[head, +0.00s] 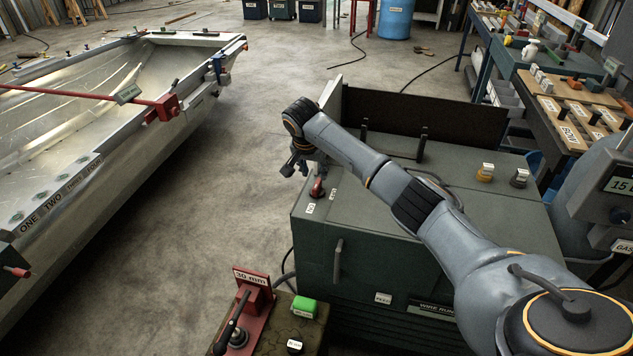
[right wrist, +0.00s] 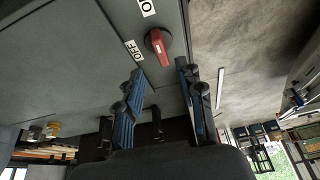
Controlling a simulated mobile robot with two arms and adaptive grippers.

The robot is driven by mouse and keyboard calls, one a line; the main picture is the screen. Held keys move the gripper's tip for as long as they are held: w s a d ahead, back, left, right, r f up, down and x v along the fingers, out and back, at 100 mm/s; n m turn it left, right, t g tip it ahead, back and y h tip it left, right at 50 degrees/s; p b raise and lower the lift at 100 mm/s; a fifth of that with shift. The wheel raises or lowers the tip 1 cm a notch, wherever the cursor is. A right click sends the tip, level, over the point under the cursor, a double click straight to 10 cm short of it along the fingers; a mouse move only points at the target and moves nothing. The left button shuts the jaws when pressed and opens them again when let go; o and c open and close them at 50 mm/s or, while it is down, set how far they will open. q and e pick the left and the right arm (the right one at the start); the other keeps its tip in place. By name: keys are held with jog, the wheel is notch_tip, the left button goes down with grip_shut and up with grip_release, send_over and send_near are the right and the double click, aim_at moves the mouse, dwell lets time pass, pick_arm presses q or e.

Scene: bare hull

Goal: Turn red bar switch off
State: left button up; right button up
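The red bar switch (head: 317,188) sits on a round dark base at the near left corner of the green machine's top. In the right wrist view the red bar (right wrist: 158,46) lies roughly along the picture's vertical. An ON label (right wrist: 147,7) and an OFF label (right wrist: 133,49) lie beside it. My right gripper (head: 298,168) is just above and behind the switch. In the right wrist view its two fingers (right wrist: 160,74) are apart with nothing between them, and the switch shows just beyond their tips. My left gripper is not in view.
The green machine (head: 345,240) has two dark upright handles and a raised dark panel at its back. A metal boat hull (head: 120,190) lies to the left across bare floor. A red clamp stand (head: 250,300) is in front. A workbench (head: 540,90) stands at the right.

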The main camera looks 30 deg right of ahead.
aim_at(317, 184)
jog(key=x, duration=0.7)
jog(key=shift+w+f, duration=0.1)
jog(key=shift+f, duration=0.1)
jog(key=shift+c, duration=0.4)
grip_shut()
